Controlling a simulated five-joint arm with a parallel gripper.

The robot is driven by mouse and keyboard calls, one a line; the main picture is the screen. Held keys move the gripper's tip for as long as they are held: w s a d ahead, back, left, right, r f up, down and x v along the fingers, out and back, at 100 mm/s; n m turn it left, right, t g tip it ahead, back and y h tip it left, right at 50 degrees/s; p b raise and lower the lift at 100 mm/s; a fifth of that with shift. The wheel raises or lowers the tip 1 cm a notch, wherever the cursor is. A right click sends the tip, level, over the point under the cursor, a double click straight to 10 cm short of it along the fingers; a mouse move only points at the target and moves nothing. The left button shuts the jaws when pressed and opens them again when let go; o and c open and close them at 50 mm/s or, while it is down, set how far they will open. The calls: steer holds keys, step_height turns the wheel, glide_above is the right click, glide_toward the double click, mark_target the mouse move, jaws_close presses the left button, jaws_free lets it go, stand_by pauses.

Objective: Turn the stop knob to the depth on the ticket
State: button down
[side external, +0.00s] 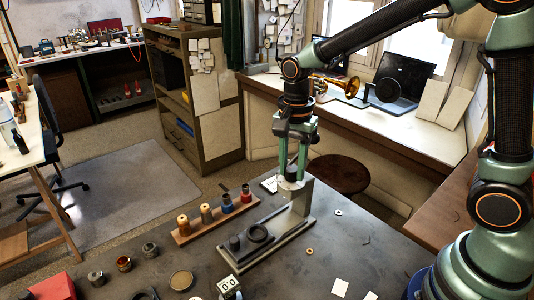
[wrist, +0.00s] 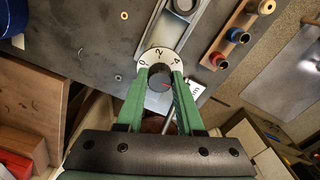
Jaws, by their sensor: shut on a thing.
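My gripper (wrist: 159,76) is shut on the dark round stop knob (wrist: 157,82), with one green finger on each side of it. A pale dial (wrist: 160,57) marked 0, 2 and 4 curves around the knob. A thin red line on the knob points to the right in the wrist view; its exact reading is unclear.
A wooden rack (side external: 217,219) with several coloured spools stands left of the fixture. A small block reading 00 (side external: 228,287) and several round parts lie nearer the bench front. Two blank white cards lie near the front right. The bench right of the fixture is mostly clear.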

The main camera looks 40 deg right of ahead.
mark_target(292, 169)
steer(key=shift+r+m, duration=0.1)
steer(key=shift+m, duration=0.5)
steer(key=c, duration=0.5)
jaws_free()
steer(key=shift+c, duration=0.2)
step_height(292, 169, up, 12)
